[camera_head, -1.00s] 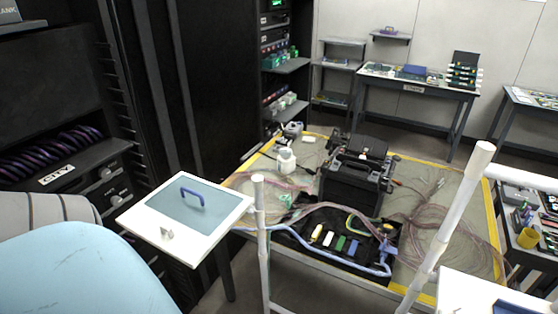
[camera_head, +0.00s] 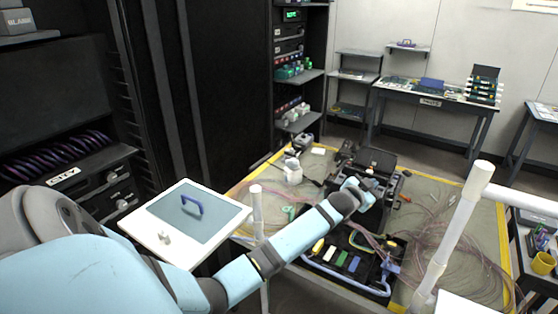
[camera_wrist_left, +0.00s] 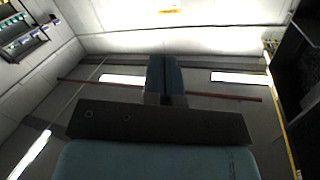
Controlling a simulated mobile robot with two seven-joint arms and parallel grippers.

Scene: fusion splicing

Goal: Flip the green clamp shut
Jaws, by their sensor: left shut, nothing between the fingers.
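The black splicing machine (camera_head: 378,162) stands on the work table with its lid raised. My left arm reaches in from the left, and my left gripper (camera_head: 366,188) is in front of the machine, covering part of it. In the left wrist view the two fingers (camera_wrist_left: 165,62) are together, shut and empty. I cannot make out a clamp on the machine; the arm hides part of that area. A small green piece (camera_head: 289,212) lies on the table left of the machine, too small to identify. My right gripper is not in view.
A black open case (camera_head: 318,262) with coloured blocks lies in front of the machine. A white bottle (camera_head: 293,174) stands left of it. Loose fibre cables (camera_head: 455,245) cover the right of the mat. White posts (camera_head: 455,230) rise at the near side.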

